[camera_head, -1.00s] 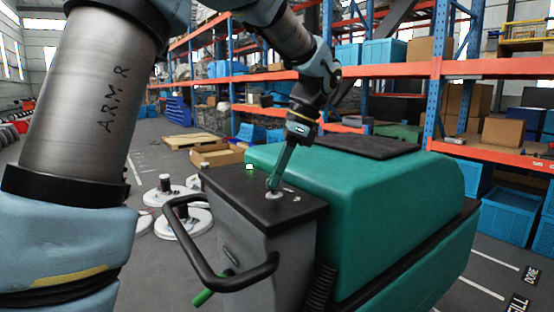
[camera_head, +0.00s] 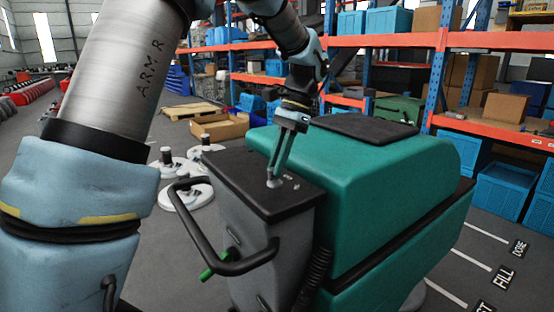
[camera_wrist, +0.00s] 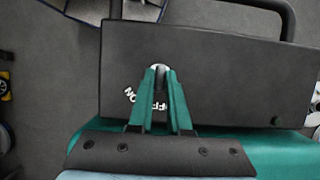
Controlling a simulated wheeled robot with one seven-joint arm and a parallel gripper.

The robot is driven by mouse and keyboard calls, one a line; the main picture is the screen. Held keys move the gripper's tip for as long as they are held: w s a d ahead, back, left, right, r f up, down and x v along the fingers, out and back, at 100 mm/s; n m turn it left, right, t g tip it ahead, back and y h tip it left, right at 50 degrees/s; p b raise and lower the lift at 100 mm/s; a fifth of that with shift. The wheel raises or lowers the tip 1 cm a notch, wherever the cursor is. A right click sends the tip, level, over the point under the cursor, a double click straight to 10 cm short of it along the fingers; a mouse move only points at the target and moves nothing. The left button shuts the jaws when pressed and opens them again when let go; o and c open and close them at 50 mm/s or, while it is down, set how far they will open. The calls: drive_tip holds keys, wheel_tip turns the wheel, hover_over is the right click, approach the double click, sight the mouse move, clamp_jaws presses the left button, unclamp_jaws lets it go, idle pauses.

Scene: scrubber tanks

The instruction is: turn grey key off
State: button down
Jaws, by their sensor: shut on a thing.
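The grey key (camera_head: 272,182) stands on the black top panel (camera_head: 239,184) of the green scrubber. My gripper (camera_head: 274,176) reaches down to it from above and is shut on it. In the wrist view the key (camera_wrist: 160,67) shows as a small light-grey piece between the tips of my green fingers (camera_wrist: 160,74). White lettering on the panel (camera_wrist: 220,70) is partly covered by the fingers; "ON" and part of "OFF" show. I cannot tell the key's exact angle.
A black handlebar (camera_head: 225,265) curves out from the scrubber's front. The green scrubber body (camera_head: 390,180) rises right beside the panel. Round white pads (camera_head: 185,195) lie on the floor at left. Shelves with blue bins (camera_head: 505,190) stand at right and behind.

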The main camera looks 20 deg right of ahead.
idle(0.3)
drive_tip(key=c, duration=0.9)
unclamp_jaws()
drive_tip(key=shift+o, duration=0.2)
drive_tip(key=b+v, duration=0.1)
drive_tip(key=v, duration=0.9)
drive_tip(key=shift+r, duration=0.4)
drive_tip(key=shift+d, duration=0.1)
